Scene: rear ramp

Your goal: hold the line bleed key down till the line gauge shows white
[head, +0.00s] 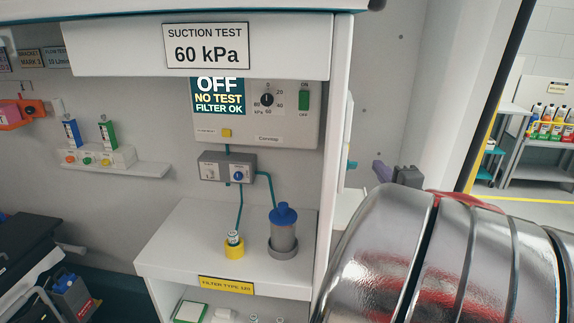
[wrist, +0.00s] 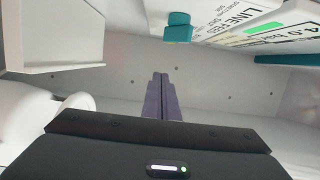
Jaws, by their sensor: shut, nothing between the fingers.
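My gripper (wrist: 160,78) is shut and empty, its purple-grey fingers together in the middle of the wrist view. It also shows in the head view (head: 381,169), right of the cabinet's side wall. In the wrist view a teal block (wrist: 178,28) stands out beyond the fingertips, up and slightly right, apart from them. Beside it is a white panel (wrist: 222,18) lettered "LINE FED", with a bright green strip (wrist: 265,29) and a "4.0 bar" label. I cannot tell for sure that the block is the bleed key or the strip the line gauge.
A second teal piece (wrist: 285,60) lies below the label. A white cabinet side (head: 338,120) stands left of my gripper in the head view. The suction test unit (head: 285,120) and a shelf with a blue-topped canister (head: 283,230) are farther left. Bare wall lies behind my fingers.

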